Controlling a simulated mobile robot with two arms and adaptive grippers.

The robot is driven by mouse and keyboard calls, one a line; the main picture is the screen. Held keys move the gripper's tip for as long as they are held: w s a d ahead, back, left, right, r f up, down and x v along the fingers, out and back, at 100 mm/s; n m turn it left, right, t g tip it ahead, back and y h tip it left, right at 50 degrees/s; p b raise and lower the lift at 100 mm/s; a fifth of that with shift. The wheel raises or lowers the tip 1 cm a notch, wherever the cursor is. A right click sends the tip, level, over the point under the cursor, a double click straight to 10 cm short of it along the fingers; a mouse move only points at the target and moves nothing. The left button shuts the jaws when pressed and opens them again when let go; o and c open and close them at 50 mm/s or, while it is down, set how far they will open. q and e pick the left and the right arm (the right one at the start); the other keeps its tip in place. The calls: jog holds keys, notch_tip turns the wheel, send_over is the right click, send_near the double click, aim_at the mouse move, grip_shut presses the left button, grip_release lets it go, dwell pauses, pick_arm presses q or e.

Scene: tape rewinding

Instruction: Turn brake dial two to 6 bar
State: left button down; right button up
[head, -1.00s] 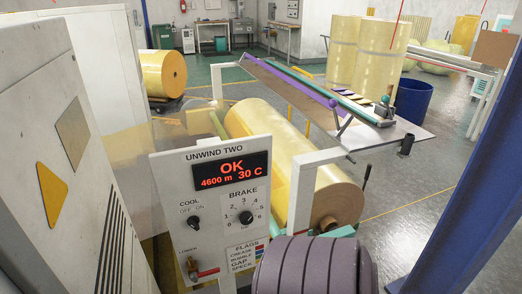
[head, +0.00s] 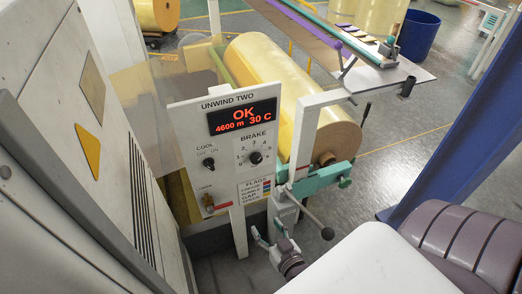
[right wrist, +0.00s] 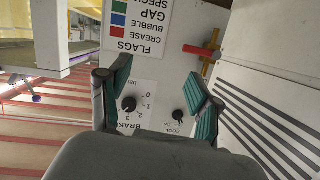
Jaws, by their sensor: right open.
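The brake dial (head: 256,158) is a small black knob on the white UNWIND TWO panel (head: 225,100), with a printed number scale around it. Its pointer is too small to read surely. In the right wrist view the panel is upside down and the brake dial (right wrist: 129,104) shows near the left finger. My right gripper (head: 269,233) is open and empty, below the panel in the head view. In the right wrist view its two green-padded fingers (right wrist: 162,85) stand apart before the panel. My left gripper is not in view.
The black cool knob (head: 209,163) is left of the brake dial. A red-handled lever (head: 218,206) sits at the panel's lower left. A yellow roll (head: 285,90) lies behind the panel. A grey cabinet (head: 85,140) stands left and a blue post (head: 460,140) right.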

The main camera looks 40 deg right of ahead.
aim_at(258, 160)
jog(key=w+d+r+m+t+h, duration=0.15)
jog(key=d+r, duration=0.25)
jog(key=r, duration=0.8)
jog(key=shift+t, duration=0.55)
jog(key=p+x, duration=0.3)
jog(key=x, duration=0.9)
jog(key=shift+w, duration=0.4)
jog(key=c, duration=1.1)
